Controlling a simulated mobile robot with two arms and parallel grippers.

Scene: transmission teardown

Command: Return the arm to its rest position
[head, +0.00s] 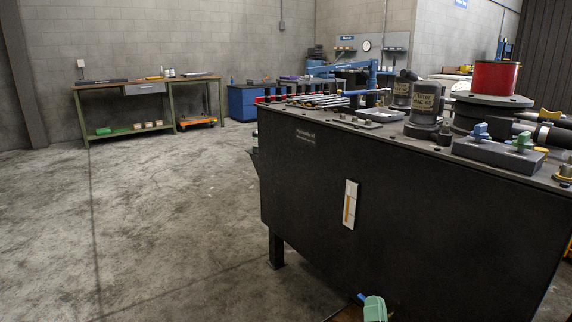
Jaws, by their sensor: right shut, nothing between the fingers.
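My right gripper (518,128) seems to be the dark shape at the right edge, low over the bench top beside the green handle. It is small and dark against other dark parts, and no object shows in it. A blue handle (480,131) and a green handle (523,142) stand on a grey block (498,152) at the bench's near edge. A yellow handle (550,114) shows just above the dark shape. My left gripper is not in view.
The dark bench (400,225) fills the right side. It carries dark labelled cylinders (426,101), a red drum (496,77) and several small parts. A teal piece (375,308) shows low in front. Open floor (170,220) lies left, before a green-legged table (150,84).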

